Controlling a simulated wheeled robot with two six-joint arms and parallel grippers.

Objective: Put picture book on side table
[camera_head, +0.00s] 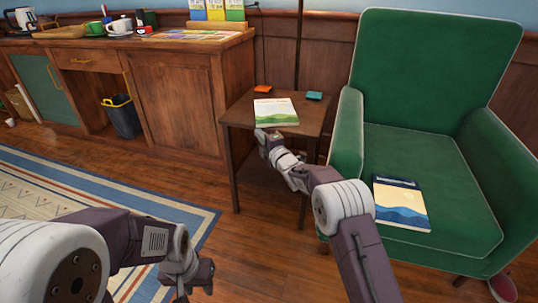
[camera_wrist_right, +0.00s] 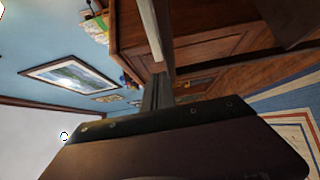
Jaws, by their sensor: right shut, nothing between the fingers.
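A thin book with a white and green landscape cover (camera_head: 277,112) lies flat on the small wood side table (camera_head: 240,114). Another book, with a cream and blue wave cover (camera_head: 402,204), lies on the green armchair seat. I cannot tell which one is the picture book. My right gripper (camera_head: 262,136) is at the table's front edge, just in front of the landscape book; it is shut and empty. Its dark fingers also show in the right wrist view (camera_wrist_right: 157,95). My left gripper (camera_head: 192,275) hangs low over the floor at lower left, apart from both books; its jaws are unclear.
A small orange item (camera_head: 262,89) and a teal item (camera_head: 314,96) lie at the table's back. The green armchair (camera_head: 432,70) stands close on the right. A wood cabinet (camera_head: 175,100) with mugs on top stands left. A blue-bordered rug (camera_head: 100,180) covers the left floor.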

